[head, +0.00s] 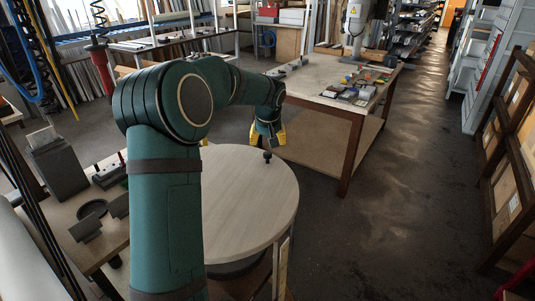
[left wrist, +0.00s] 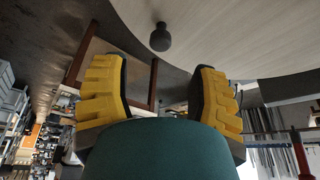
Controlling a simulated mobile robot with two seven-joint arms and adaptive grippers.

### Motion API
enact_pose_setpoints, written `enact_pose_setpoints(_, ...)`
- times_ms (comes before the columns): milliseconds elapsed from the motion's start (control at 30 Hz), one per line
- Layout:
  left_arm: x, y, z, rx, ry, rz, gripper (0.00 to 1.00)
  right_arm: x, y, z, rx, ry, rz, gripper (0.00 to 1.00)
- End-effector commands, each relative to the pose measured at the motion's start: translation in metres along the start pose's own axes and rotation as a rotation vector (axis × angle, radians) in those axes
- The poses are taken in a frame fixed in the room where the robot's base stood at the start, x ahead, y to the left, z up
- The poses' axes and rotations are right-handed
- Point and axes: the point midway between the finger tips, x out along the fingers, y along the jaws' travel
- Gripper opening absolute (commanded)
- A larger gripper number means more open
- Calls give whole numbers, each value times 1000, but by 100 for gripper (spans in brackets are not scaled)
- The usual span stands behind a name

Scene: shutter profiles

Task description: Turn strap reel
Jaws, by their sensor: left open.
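The strap reel (head: 240,200) shows in the head view as a large round pale wooden disc lying flat, partly hidden by my left arm. Its small dark knob (head: 267,156) stands up near the far right rim. The left wrist view shows the disc's pale face (left wrist: 235,30) at the top and the knob (left wrist: 160,37) close to its edge. My left gripper (head: 267,136), with yellow fingers, is just beyond the knob at the rim. In the left wrist view its fingers (left wrist: 158,88) are wide apart and empty, with the knob ahead of the gap, apparently not touching.
A side table (head: 100,200) with a dark box (head: 57,167) and small dark parts is at the left. A workbench (head: 330,85) with colourful small items stands beyond the reel. Shelves (head: 515,140) line the right side. The floor (head: 400,190) between is clear.

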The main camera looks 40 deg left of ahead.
Motion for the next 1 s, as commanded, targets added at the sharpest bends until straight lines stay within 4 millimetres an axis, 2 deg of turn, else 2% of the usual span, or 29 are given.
enact_pose_setpoints(33, 12, 0, 0, 0, -3, -2, 59, 0, 0, 0, 0, 0, 0, 47)
enact_pose_setpoints(200, 44, 0, 1, 0, -3, -2, 59, 0, 0, 0, 0, 0, 0, 47)
enact_pose_setpoints(400, 68, 0, 0, -1, 0, 0, 59, 0, 0, 0, 0, 0, 0, 47)
enact_pose_setpoints(600, 78, 0, 0, 0, 1, 0, 59, 0, 0, 0, 0, 0, 0, 47)
enact_pose_setpoints(867, 78, 0, 0, 0, 1, 0, 62, 0, 0, 0, 0, 0, 0, 47)
enact_pose_setpoints(1000, 78, 0, 0, 0, 1, 0, 12, 0, 0, 0, 0, 0, 0, 47)
